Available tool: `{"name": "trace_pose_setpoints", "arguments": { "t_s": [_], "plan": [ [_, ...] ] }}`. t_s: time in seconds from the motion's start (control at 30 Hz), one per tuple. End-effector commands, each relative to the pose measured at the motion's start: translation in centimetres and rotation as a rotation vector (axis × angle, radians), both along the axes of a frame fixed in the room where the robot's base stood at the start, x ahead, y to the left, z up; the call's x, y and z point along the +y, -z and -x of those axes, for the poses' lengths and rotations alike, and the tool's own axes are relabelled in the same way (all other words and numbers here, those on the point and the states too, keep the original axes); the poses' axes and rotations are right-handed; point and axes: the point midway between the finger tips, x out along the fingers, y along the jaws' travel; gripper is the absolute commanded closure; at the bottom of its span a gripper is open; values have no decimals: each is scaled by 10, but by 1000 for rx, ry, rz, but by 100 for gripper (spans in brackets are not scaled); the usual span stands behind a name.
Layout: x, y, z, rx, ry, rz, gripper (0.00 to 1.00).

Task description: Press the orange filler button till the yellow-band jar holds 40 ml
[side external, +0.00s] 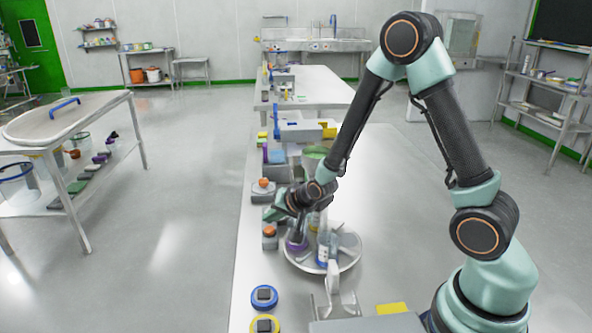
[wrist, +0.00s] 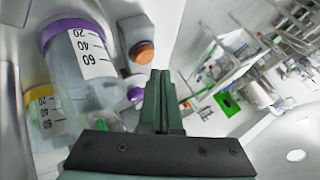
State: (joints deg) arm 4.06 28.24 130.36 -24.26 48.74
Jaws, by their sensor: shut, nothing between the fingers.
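My gripper (wrist: 160,76) is shut and empty, its tips just right of and below an orange button (wrist: 143,53) on a grey block in the wrist view; contact does not show. In the side view my gripper (side external: 274,212) is above the bench's left edge, between one orange button (side external: 263,183) and a nearer one (side external: 269,230). I cannot tell which is the filler's. The yellow-band jar (wrist: 41,108) stands at the left of the wrist view, partly behind the purple-band jar (wrist: 78,55).
A round turntable (side external: 348,262) carries the jars, including a blue-band one (side external: 322,258). A blue-ringed disc (side external: 264,297) and a yellow-ringed disc (side external: 265,325) lie at the near left bench edge. A yellow block (side external: 392,308) is near my base. The bench right of the turntable is clear.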

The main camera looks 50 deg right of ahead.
Motion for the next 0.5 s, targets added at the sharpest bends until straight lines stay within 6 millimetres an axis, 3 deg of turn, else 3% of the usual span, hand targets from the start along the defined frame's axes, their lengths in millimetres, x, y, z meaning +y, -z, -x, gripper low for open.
{"name": "trace_pose_setpoints", "arguments": {
  "t_s": [0.5],
  "plan": [
    [0,-45,-1,-4,0,0,100]
  ]
}}
